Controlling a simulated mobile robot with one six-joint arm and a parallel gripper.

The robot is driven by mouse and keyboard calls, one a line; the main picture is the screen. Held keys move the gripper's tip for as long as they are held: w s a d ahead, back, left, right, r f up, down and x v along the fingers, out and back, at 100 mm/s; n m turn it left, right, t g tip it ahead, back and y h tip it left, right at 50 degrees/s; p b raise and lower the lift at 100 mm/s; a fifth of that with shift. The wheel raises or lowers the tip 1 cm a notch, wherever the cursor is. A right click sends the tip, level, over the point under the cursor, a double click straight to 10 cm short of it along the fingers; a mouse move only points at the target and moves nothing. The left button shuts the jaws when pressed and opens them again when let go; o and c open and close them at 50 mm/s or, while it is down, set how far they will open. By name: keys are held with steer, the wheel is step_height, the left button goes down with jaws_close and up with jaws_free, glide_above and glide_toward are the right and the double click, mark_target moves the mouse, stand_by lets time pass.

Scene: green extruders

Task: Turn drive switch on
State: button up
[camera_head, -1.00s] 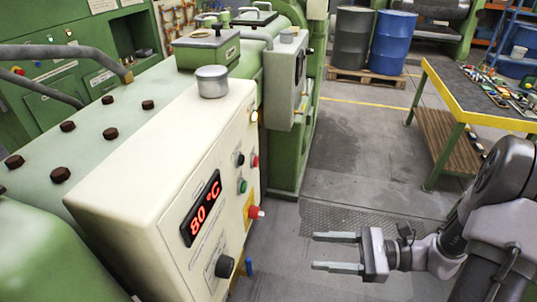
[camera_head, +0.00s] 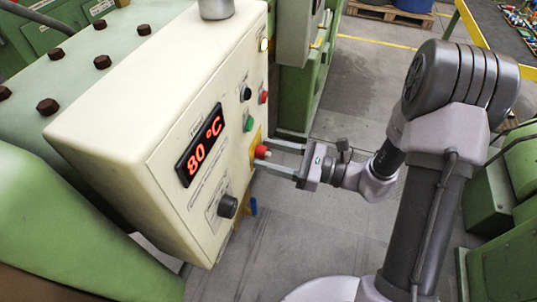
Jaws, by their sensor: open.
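A cream control box (camera_head: 150,110) with an "80 °C" display (camera_head: 199,145) stands at the left. Its panel carries a small black switch (camera_head: 246,94), a red button (camera_head: 264,97), a green button (camera_head: 249,124), a large black knob (camera_head: 228,206) and a red emergency-stop button (camera_head: 262,152) on a yellow plate. The labels are too small to read, so I cannot tell which control is the drive switch. My gripper (camera_head: 267,148) is open and empty. Its fingertips are close to the panel around the emergency-stop button in the picture; I cannot tell whether they touch it.
A lit lamp (camera_head: 264,45) is high on the panel. A grey metal cup (camera_head: 215,8) stands on the box. A blue part (camera_head: 253,207) shows below the panel. Green machinery (camera_head: 490,205) stands at the right. The grey floor (camera_head: 340,225) between is open.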

steer(key=shift+a, duration=0.2)
steer(key=shift+w, duration=0.1)
steer(key=shift+c, duration=0.4)
jaws_close()
